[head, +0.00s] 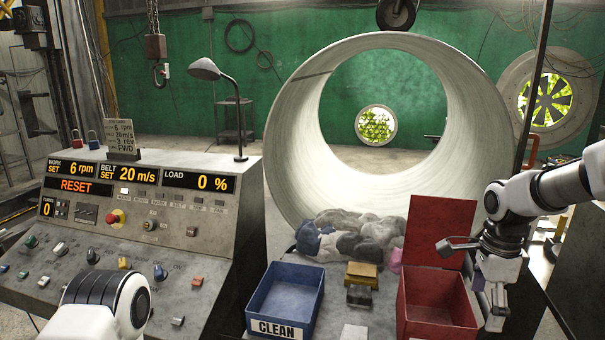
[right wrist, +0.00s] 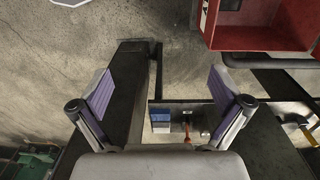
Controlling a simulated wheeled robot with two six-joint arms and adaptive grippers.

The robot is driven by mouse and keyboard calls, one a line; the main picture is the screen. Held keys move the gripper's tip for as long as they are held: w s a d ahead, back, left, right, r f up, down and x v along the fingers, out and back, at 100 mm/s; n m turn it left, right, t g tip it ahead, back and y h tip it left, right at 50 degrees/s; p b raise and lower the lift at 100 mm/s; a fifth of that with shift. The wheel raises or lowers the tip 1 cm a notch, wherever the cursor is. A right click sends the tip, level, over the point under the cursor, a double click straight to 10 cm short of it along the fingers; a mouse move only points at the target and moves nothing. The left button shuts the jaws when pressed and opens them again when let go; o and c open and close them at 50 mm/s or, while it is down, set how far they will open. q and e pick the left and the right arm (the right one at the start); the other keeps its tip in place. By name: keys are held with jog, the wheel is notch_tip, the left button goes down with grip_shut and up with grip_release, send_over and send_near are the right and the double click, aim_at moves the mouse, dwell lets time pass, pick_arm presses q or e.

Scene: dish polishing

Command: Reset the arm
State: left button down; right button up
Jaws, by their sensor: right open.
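My right gripper (head: 474,284) hangs at the right, beside and partly in front of the open red bin (head: 437,315). In the right wrist view its two purple-padded fingers stand wide apart, with nothing between them (right wrist: 160,92). The red bin's corner shows at the top right of that view (right wrist: 262,38). Part of my left arm (head: 88,310) shows at the bottom left of the head view, over the front of the control console (head: 205,262). My left gripper is out of the frame.
A blue bin (head: 284,305) labelled CLEAN stands left of the red bin. Between them lie a yellow-topped block (head: 361,274) and a pale square (head: 354,332). Grey cloths or stones (head: 350,238) are heaped before the large drum (head: 300,150). A lamp (head: 205,69) rises from the console.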

jog(key=s+a+f+g+b, duration=0.15)
jog(key=s+f, duration=0.25)
jog(key=f, duration=0.4)
jog(key=s+a+f+n+g, duration=0.15)
jog(key=s+f, duration=0.25)
jog(key=f, duration=0.4)
jog(key=s+a+f+g, duration=0.1)
jog(key=s+f+g, duration=0.1)
jog(key=s+f, duration=0.45)
jog(key=s+a+f+n+b, duration=0.1)
jog(key=s+a+f+n, duration=0.1)
jog(key=s+f+n, duration=0.5)
jog(key=s+a+f+n+b, duration=0.1)
jog(key=s+a+f+n, duration=0.2)
jog(key=s+f, duration=0.8)
pick_arm(q)
jog(key=f, duration=0.3)
jog(key=shift+w+f, duration=0.2)
jog(key=shift+w, duration=0.15)
pick_arm(e)
jog(key=w+n+t, duration=0.1)
jog(key=n, duration=0.2)
jog(key=w+n+t, duration=0.2)
jog(key=n, duration=0.1)
jog(key=w+r+n+t, duration=0.1)
jog(key=n+t, duration=0.1)
jog(key=n, duration=0.1)
jog(key=shift+w+d+r, duration=0.1)
jog(key=shift+w+d, duration=0.15)
jog(key=shift+d, duration=0.05)
